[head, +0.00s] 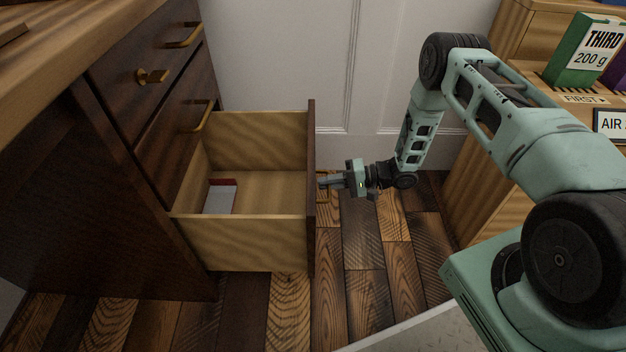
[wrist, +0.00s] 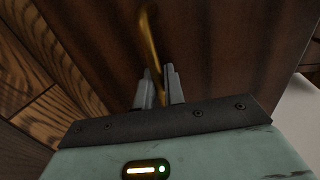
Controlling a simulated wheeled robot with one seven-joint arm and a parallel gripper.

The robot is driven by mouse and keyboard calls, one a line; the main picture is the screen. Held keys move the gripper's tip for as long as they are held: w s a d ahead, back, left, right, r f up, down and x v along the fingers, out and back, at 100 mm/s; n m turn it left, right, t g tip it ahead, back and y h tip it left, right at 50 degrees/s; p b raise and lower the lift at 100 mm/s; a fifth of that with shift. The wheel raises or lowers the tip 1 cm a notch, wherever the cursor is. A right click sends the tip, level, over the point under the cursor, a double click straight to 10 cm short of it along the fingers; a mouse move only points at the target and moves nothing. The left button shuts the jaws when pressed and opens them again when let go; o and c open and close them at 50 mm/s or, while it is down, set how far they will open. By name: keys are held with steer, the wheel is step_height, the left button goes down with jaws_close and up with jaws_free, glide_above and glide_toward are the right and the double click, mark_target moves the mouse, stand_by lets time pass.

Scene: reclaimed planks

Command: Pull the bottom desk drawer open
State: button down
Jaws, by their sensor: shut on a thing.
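The bottom desk drawer (head: 240,243) stands pulled far out of the dark desk (head: 120,210), its pale wooden inside showing in the head view. A white and red flat item (head: 220,198) lies in it. My gripper (head: 322,181) is at the outer face of the drawer front (head: 311,230). In the wrist view, my gripper's two fingers (wrist: 159,90) are shut on the brass drawer handle (wrist: 152,45), which runs up between them along the dark front (wrist: 225,50). The handle is mostly hidden in the head view.
The upper drawers with brass handles (head: 184,36) are closed. A wooden cabinet (head: 480,180) stands on the right, with a green box (head: 585,50) on top. Bare plank floor (head: 365,250) lies between the drawer front and my base. A white panelled wall (head: 285,60) is behind.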

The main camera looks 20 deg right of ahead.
steer(key=shift+s+d, duration=0.15)
steer(key=shift+d, duration=0.3)
steer(key=c, duration=1.6)
jaws_free()
steer(key=shift+c, duration=0.2)
steer(key=p+v, duration=0.5)
steer(key=v, duration=1.2)
steer(key=shift+d, duration=0.25)
